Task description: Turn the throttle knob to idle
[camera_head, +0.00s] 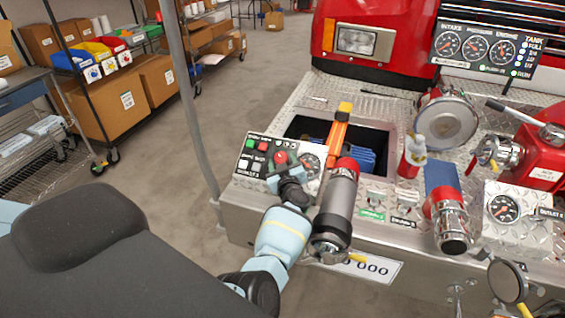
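The control panel (243,168) is a light plate on the front left of the bumper, with small coloured buttons, labels and a gauge. A red knob (281,157) shows on it just beyond my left gripper. It may be the throttle knob, but its label is too small to read. My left gripper (287,170) is dark grey, at the end of my pale blue arm, over the panel right at the red knob. Its fingers are small and partly hidden, so I cannot tell whether they touch or grip it. My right gripper is not in view.
A hose nozzle (338,205) stands close right of my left gripper. Free floor (190,160) and shelving (125,90) are left.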

